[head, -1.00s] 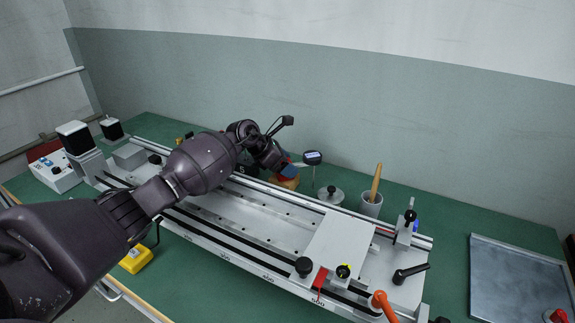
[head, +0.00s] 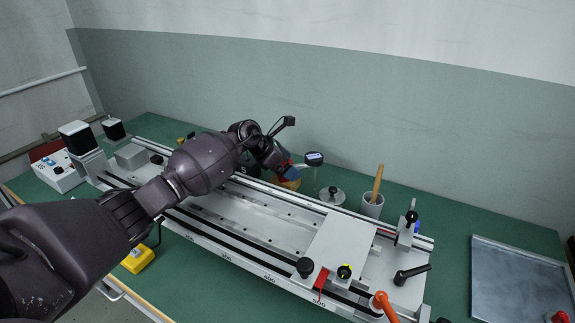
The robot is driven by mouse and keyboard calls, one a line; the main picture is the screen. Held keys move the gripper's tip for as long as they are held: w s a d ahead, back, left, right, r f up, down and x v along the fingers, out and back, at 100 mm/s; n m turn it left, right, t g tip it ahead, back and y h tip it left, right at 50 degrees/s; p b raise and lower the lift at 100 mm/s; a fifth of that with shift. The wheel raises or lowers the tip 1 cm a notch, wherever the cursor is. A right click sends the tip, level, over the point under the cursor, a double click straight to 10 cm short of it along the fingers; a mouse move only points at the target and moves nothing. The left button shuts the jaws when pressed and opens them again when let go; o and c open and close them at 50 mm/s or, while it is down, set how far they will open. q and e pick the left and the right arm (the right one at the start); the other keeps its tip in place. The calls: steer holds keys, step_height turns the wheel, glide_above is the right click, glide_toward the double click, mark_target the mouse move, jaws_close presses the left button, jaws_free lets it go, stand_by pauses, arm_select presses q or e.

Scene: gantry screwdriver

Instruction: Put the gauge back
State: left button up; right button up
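My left gripper (head: 299,166) reaches over the fixture from the left. Its fingertips meet the left side of the gauge head and appear shut on it, though the contact is small and partly hidden by the wrist. Whether the stem's lower end touches anything is unclear. My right gripper is out of view.
A round metal piece with a black knob (head: 332,194) stands just right of the stem. An orange-yellow block (head: 288,183) is below my gripper. A cup (head: 372,206) with a wooden handle, the rail fixture (head: 340,250) and a grey tray (head: 515,285) are to the right.

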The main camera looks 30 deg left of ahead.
arm_select(q)
steer(key=p+v, duration=0.2)
steer(key=v, duration=1)
steer(key=shift+s, duration=0.1)
